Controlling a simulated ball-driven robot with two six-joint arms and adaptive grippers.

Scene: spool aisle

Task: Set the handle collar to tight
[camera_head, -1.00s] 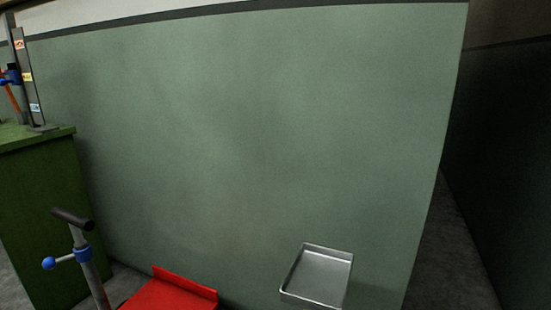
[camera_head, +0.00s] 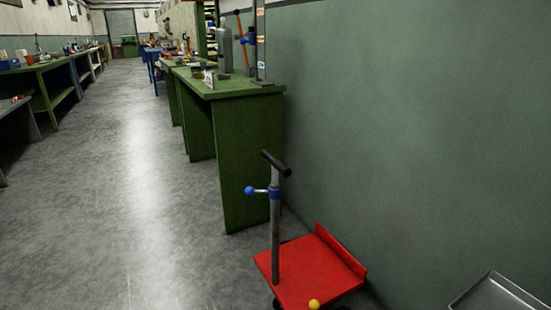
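A red cart (camera_head: 306,272) stands on the floor right of centre, with an upright grey post (camera_head: 275,240) topped by a black crossbar handle (camera_head: 276,163). A blue collar (camera_head: 274,193) sits around the post below the handle. A short lever with a blue ball knob (camera_head: 249,190) sticks out from it to the left. I cannot tell from here how tight the collar is. Neither of my grippers is in view.
A green bench (camera_head: 240,150) stands behind the cart, against the green wall (camera_head: 420,130). A metal tray (camera_head: 497,293) is at the bottom right. A yellow ball (camera_head: 314,303) shows at the cart's front edge. The aisle floor (camera_head: 130,180) left of the cart is clear.

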